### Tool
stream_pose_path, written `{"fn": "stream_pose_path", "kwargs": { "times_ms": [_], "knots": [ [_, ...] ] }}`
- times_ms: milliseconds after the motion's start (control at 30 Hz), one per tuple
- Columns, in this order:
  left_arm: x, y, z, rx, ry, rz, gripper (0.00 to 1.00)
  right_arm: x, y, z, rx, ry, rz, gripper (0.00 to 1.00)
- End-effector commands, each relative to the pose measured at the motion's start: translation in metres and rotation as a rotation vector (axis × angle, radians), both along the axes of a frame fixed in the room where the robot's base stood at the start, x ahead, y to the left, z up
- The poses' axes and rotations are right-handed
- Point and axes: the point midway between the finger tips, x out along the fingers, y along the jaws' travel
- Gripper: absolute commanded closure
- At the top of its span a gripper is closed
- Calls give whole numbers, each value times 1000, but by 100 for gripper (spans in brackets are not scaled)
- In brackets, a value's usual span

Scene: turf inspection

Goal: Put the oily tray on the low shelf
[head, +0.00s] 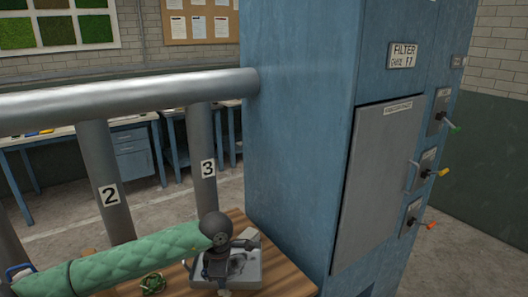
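A grey shallow tray (254,272) with dark smears inside sits on the wooden top at the bottom centre. My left arm, in a green quilted sleeve, comes in from the left. My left gripper (222,278) is dark and points down at the left part of the tray, covering some of it. Its fingertips overlap the tray's near left side, and I cannot tell whether they are closed on it. My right gripper is out of view. I cannot make out a low shelf in this view.
The wooden top (292,272) also bears a small green tangled item (153,284). A tall blue filter cabinet (300,130) with coloured levers stands close on the right. A thick grey pipe (130,100) with numbered uprights runs behind the arm. Blue workbenches (132,150) stand farther back.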

Motion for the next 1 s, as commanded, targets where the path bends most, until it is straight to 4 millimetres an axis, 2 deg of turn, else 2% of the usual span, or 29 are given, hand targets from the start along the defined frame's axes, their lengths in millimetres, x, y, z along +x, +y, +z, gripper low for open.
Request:
{"fn": "stream_pose_path", "kwargs": {
  "times_ms": [1000],
  "knots": [
    [-40, 76, -15, 5, 0, -1386, 100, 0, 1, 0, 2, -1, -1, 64]
  ]
}}
